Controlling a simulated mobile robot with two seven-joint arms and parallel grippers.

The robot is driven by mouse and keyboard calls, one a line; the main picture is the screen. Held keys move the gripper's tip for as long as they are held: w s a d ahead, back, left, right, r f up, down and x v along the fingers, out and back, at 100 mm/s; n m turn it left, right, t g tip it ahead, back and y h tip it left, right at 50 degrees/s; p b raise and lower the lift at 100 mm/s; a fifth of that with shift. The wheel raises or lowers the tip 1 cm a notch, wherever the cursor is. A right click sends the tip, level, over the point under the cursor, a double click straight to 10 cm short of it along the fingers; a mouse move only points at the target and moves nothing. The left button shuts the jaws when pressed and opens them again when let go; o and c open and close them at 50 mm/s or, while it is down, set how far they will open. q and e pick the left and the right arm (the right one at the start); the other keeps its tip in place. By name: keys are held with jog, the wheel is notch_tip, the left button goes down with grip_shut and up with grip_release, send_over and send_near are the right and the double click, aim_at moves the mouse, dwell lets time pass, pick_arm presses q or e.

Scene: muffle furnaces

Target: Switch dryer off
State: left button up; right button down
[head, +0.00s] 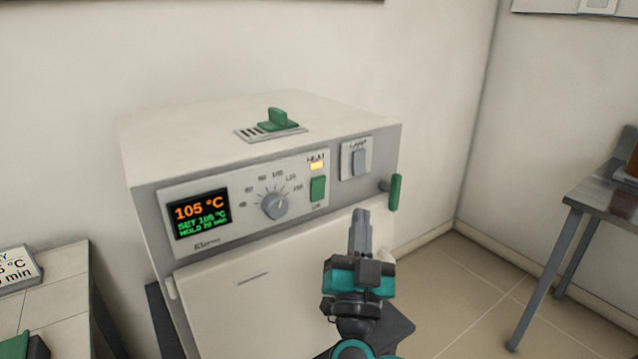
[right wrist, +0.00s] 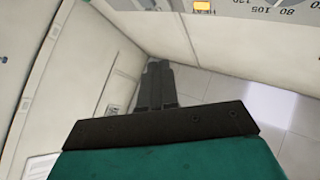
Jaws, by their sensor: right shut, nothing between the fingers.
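The dryer (head: 240,125) is a white box with a grey control panel. Its display (head: 201,213) reads 105 °C, with smaller set and hold lines below. A grey dial (head: 274,205) sits mid-panel. To its right, a green rocker switch (head: 317,189) is under a lit yellow HEAT lamp (head: 317,165); this lamp also shows in the right wrist view (right wrist: 201,6). A separate grey LAMP switch (head: 358,161) is farther right. My right gripper (head: 360,217) is shut and empty, pointing up below and right of the green switch, seemingly apart from it. My left gripper is not in view.
A green slider (head: 280,118) sits on the dryer's top vent. A green door handle (head: 395,192) sticks out at the right edge, close to my right gripper. A table (head: 600,196) stands at right, a tiled bench (head: 55,295) at left. Floor between is clear.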

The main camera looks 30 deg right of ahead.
aim_at(325, 195)
jog(key=shift+w+a+r+b, duration=0.15)
jog(key=shift+w+b, duration=0.2)
jog(key=shift+w, duration=1.05)
jog(key=shift+w+a+r+b, duration=0.1)
jog(key=shift+w+r+b, duration=0.15)
jog(key=shift+w, duration=1.1)
jog(key=shift+w+a+r+b, duration=0.1)
jog(key=shift+w+b, duration=0.3)
jog(key=shift+w, duration=1)
jog(key=shift+w+r+p, duration=0.1)
jog(key=shift+w+p, duration=0.25)
jog(key=shift+w, duration=0.05)
jog(key=shift+w, duration=0.3)
jog(key=shift+s, duration=0.1)
